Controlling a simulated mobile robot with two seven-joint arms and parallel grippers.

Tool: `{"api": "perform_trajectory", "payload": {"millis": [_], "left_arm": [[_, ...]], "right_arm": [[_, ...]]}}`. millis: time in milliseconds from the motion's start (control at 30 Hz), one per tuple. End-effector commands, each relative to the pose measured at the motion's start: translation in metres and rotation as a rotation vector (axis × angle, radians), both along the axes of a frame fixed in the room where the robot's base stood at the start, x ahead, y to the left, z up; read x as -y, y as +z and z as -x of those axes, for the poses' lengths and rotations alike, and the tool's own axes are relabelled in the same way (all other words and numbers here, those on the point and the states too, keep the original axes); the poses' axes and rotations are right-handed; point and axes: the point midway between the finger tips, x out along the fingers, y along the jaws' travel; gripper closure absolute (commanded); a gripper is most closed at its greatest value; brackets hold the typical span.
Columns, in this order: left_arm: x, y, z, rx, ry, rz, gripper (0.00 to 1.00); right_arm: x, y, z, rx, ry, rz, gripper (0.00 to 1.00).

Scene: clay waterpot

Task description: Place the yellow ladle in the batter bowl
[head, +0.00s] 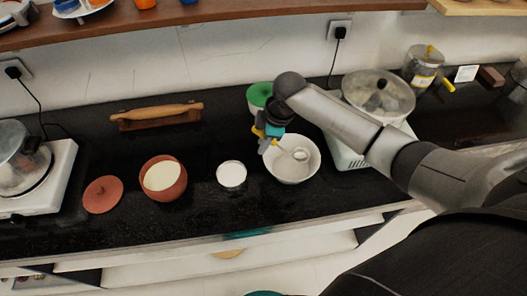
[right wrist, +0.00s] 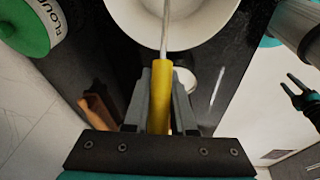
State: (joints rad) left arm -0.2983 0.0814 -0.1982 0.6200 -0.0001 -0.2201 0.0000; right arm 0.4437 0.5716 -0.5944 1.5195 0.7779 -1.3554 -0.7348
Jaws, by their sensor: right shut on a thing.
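The yellow ladle (right wrist: 160,95) has a yellow handle and a metal shaft. My right gripper (head: 268,140) is shut on the handle, and its fingers lie on both sides of it in the right wrist view (right wrist: 161,88). The round ladle head (head: 301,155) shows within the outline of a wide white bowl (head: 292,175); I cannot tell whether it touches the bowl. The bowl also shows in the right wrist view (right wrist: 200,35). My left gripper (right wrist: 297,92) is at the right edge of that view, empty, its two fingers apart.
Left of the white bowl stand a small dish of white stuff (head: 231,174), a clay pot with pale contents (head: 165,196) and a clay lid (head: 103,195). A green-lidded flour jar (head: 259,94) stands behind. A stove with a lidded pan (head: 378,95) is at right.

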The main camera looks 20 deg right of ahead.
Motion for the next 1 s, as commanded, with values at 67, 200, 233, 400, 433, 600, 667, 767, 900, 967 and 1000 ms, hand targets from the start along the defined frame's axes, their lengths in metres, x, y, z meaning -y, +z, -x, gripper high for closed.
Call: {"api": "perform_trajectory", "payload": {"millis": [67,200,233,400,433,600,667,767,900,967,1000], "left_arm": [[0.000,-0.003,0.000,0.000,0.000,0.000,0.50],[0.000,-0.007,0.000,0.000,-0.001,0.001,0.50],[0.000,-0.008,0.000,0.000,-0.001,0.001,0.50],[0.001,-0.008,0.000,0.000,-0.001,0.001,0.50],[0.001,-0.008,0.000,0.000,-0.001,0.001,0.50],[0.001,-0.008,0.001,0.000,-0.002,0.002,0.50],[0.001,-0.009,0.001,0.000,-0.002,0.002,0.50],[0.001,-0.009,0.001,0.000,-0.002,0.002,0.50],[0.002,-0.009,0.001,-0.001,-0.002,0.003,0.50],[0.002,-0.009,0.001,-0.001,-0.002,0.003,0.50],[0.002,-0.009,0.001,-0.001,-0.002,0.003,0.50]], "right_arm": [[0.000,-0.012,0.001,-0.003,-0.001,-0.001,1.00],[0.000,-0.034,0.001,-0.005,-0.001,0.000,1.00],[0.000,-0.037,0.001,-0.003,-0.002,0.000,1.00],[0.000,-0.042,0.001,0.000,0.000,0.001,1.00],[0.000,-0.042,0.001,0.000,0.000,0.001,1.00],[0.000,-0.042,0.001,-0.001,0.000,0.001,1.00],[0.000,-0.044,0.001,-0.001,0.000,0.001,1.00],[0.000,-0.045,0.001,-0.001,0.000,0.001,0.69],[0.000,-0.044,0.001,-0.001,0.000,0.001,0.54],[0.000,-0.044,0.001,-0.001,0.000,0.001,0.47],[0.000,-0.044,0.001,-0.001,0.000,0.001,0.46]]}}
